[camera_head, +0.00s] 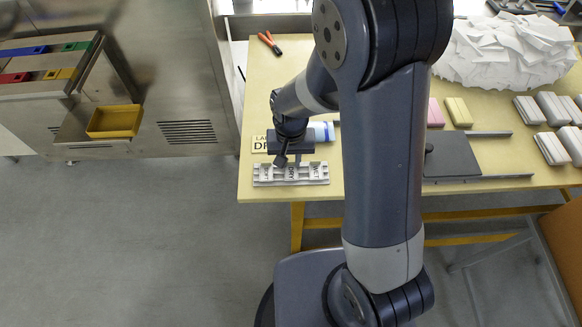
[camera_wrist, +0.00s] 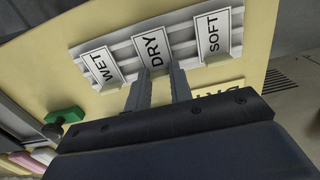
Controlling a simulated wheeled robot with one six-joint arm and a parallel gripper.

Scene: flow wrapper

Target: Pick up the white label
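Three white labels stand in a pale grey slotted rack (camera_head: 291,182) at the table's front left corner. In the wrist view they read WET (camera_wrist: 98,66), DRY (camera_wrist: 153,48) and SOFT (camera_wrist: 213,35). My gripper (camera_wrist: 160,72) points at the middle label, DRY, with its fingertips overlapping the label's near edge. The two fingers are apart, with a visible gap between them. I cannot tell whether they touch the label. In the head view my gripper (camera_head: 284,162) is just above the rack and partly hides it.
A yellow lettered sign (camera_head: 260,143) lies behind the rack, near a blue-and-white item (camera_head: 322,131). Red-handled pliers (camera_head: 269,42) lie farther back. A dark plate (camera_head: 450,157) with rails is to the right. A white heap (camera_head: 505,50) and several wrapped blocks (camera_head: 553,108) fill the far right.

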